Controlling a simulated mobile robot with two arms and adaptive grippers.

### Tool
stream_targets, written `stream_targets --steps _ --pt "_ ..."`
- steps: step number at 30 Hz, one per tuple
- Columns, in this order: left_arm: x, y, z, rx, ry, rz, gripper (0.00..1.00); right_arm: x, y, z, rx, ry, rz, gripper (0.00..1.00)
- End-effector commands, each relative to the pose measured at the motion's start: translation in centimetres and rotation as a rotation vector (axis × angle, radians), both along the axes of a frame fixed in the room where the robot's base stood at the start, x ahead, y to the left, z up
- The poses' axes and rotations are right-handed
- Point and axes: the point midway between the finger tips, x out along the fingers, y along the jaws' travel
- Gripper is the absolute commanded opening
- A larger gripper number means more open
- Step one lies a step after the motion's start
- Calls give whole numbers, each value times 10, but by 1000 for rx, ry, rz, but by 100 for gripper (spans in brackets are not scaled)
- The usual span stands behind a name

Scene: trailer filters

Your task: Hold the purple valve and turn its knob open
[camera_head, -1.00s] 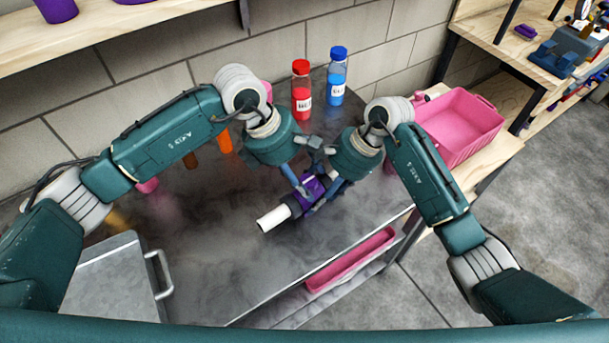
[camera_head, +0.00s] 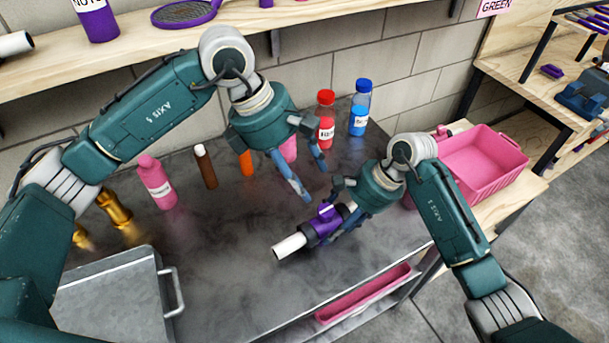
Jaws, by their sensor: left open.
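The purple valve (camera_head: 318,229) is over the middle of the dark metal tabletop, with a white pipe end (camera_head: 288,247) pointing down-left. Its small purple knob (camera_head: 325,210) shows on top, with a light edge. My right gripper (camera_head: 336,222) is at the valve's right end, with its fingers closed around the body and hiding part of it. I cannot tell whether the valve touches the table. My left gripper (camera_head: 309,181) is open and empty, above and slightly left of the valve, apart from the knob.
Red (camera_head: 326,118) and blue (camera_head: 360,108) bottles stand at the back by the wall. A pink bottle (camera_head: 158,183), a brown one (camera_head: 205,166) and brass parts (camera_head: 114,208) stand left. A metal case (camera_head: 112,300) lies front left. A pink bin (camera_head: 482,162) is at right.

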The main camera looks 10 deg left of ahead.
Motion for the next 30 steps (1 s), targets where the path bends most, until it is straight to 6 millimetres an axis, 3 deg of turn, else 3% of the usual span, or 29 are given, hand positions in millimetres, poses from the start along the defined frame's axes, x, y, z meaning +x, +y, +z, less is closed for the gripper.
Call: stream_targets --steps 5,6,9,20,30 --pt "0 0 0 0 0 0 52 -1 0 -1 -1 2 1 27" --pt "0 0 0 0 0 0 52 -1 0 -1 -1 2 1 71" --pt "0 0 -1 0 0 0 52 -1 0 0 -1 2 1 85" --pt "0 0 -1 0 0 0 52 1 -3 5 -1 -2 -1 85" --pt "0 0 -1 0 0 0 52 6 -32 62 -3 -4 -1 85"
